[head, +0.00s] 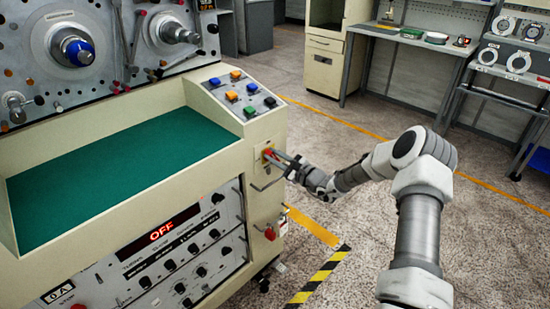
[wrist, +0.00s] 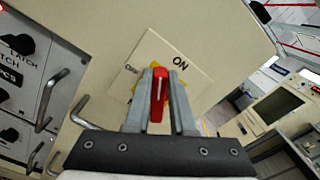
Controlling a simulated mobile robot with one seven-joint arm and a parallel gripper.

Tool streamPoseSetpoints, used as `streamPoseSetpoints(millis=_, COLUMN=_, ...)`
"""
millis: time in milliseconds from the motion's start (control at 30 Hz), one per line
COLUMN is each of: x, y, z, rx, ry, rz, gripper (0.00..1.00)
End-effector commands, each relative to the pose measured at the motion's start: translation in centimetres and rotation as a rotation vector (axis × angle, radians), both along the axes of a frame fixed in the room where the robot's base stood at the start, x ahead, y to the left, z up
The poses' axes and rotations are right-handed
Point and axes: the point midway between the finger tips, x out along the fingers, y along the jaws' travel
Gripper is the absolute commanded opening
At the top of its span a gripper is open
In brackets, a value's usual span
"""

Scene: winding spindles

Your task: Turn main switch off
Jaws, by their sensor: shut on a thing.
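The main switch has a red handle (wrist: 157,95) on a pale square plate (wrist: 193,76) fixed to the machine's end panel. A bit of yellow shows behind the handle. My gripper (wrist: 160,92) is shut on the red handle, one finger on each side. In the head view my gripper (head: 283,160) reaches the switch plate (head: 263,153) from the right and covers part of the handle. The machine's display (head: 161,230) shows OFF in red letters.
Metal pull handles (wrist: 47,95) stick out from the cabinet beside the switch. A red knob (head: 270,233) sits lower on the end panel. Colored buttons (head: 240,92) are on the sloped panel above. Open floor lies right of the machine, with workbenches (head: 418,42) behind.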

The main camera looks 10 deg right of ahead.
Motion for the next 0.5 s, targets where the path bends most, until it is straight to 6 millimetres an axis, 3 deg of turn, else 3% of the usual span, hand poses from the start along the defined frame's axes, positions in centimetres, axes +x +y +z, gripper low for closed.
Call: streamPoseSetpoints(millis=500, x=-0.6, y=0.9, z=-1.6, rx=-0.4, ry=-0.291, rz=0.001, gripper=0.0)
